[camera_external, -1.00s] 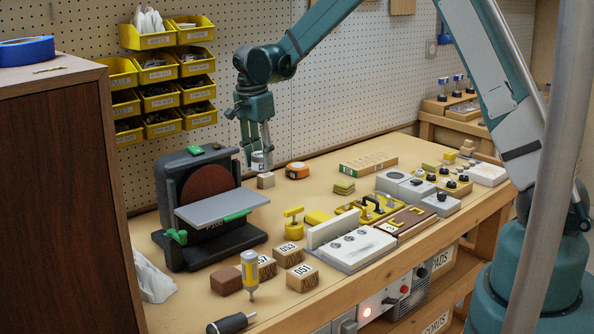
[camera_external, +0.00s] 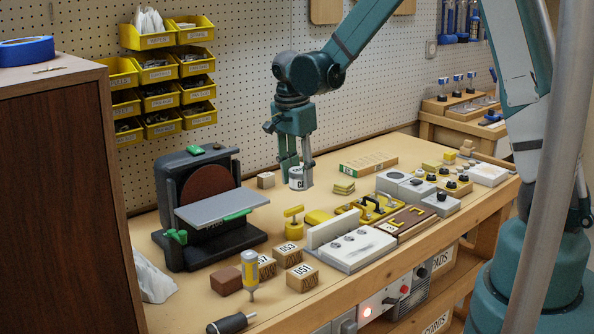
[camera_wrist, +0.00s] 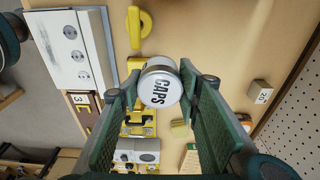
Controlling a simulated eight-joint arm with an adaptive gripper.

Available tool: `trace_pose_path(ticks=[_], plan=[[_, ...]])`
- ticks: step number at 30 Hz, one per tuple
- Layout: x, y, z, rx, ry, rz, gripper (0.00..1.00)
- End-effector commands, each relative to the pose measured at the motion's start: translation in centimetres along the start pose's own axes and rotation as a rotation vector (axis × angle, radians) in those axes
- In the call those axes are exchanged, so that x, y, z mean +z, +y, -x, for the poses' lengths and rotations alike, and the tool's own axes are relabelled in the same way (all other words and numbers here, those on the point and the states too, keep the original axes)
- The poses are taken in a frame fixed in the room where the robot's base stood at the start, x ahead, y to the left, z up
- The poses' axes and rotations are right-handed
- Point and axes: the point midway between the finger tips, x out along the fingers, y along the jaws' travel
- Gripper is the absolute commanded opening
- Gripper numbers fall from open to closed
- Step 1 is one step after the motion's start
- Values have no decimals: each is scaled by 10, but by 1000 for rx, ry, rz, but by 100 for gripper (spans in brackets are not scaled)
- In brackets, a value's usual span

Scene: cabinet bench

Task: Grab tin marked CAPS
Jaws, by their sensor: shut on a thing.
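The white tin marked CAPS (camera_external: 297,180) is between the fingers of my gripper (camera_external: 299,165), over the middle back part of the bench. In the wrist view the tin (camera_wrist: 160,84) shows its white lid with the black word CAPS, and my gripper (camera_wrist: 160,92) is shut on its sides. Whether the tin's underside touches anything below cannot be told.
A small wooden block (camera_external: 266,180) stands left of the tin. Green-yellow pads (camera_external: 344,187) lie to its right, and a yellow clamp-like tool (camera_external: 293,217) stands in front. A black disc sander (camera_external: 205,205) fills the left. Pegboard (camera_external: 290,60) rises behind.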

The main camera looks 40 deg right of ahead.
Motion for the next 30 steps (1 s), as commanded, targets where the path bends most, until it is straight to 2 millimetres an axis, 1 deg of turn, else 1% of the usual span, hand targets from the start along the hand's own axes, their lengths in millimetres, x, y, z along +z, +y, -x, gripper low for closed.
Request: trace_pose_path(ticks=[3,7,30], plan=[[0,6,0,0,0,0,20],[0,8,0,0,0,0,20],[0,8,0,0,0,0,20]])
